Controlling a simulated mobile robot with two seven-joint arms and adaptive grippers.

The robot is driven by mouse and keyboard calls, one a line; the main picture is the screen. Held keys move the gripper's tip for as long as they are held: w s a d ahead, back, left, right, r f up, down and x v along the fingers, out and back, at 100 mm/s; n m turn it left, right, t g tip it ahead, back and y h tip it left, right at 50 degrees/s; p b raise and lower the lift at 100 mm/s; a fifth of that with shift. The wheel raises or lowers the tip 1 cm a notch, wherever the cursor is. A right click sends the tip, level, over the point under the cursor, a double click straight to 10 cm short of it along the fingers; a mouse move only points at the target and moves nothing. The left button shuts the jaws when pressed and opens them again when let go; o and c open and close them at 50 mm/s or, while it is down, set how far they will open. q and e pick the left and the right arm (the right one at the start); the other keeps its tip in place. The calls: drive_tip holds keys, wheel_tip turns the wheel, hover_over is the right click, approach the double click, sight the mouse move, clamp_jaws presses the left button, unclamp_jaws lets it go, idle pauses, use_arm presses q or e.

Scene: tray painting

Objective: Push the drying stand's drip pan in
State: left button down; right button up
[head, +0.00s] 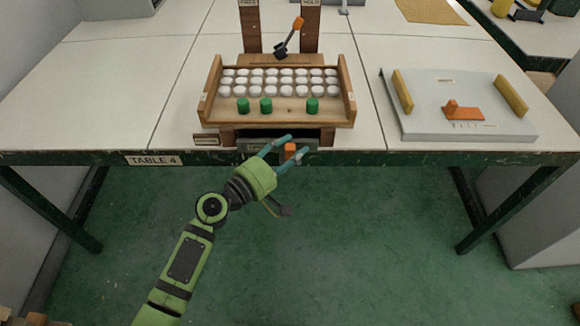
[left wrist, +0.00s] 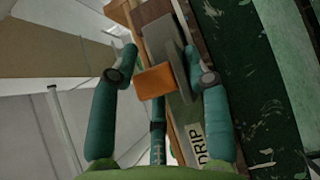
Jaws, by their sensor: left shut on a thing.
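The drying stand (head: 205,108) is a wooden tray-like rack on the table, holding rows of white round pieces and 3 green ones. Below it, at the table's front edge, is the drip pan's grey front (head: 249,146); the grey also shows in the left wrist view (left wrist: 166,42). Its orange handle (head: 290,149) sits between the fingers of my left gripper (head: 289,147). How far the pan sticks out is hard to tell. My right gripper is not in view.
A grey board (head: 430,118) with yellow side bars and an orange piece lies on the right. An orange-handled tool (head: 290,38) leans behind the stand. The left tabletop (head: 110,90) is clear.

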use_arm(q)
drive_tip(key=shift+r, duration=0.25)
drive_tip(key=c, duration=0.8)
unclamp_jaws()
drive_tip(key=shift+s+f, duration=0.1)
drive_tip(key=v, duration=1.2)
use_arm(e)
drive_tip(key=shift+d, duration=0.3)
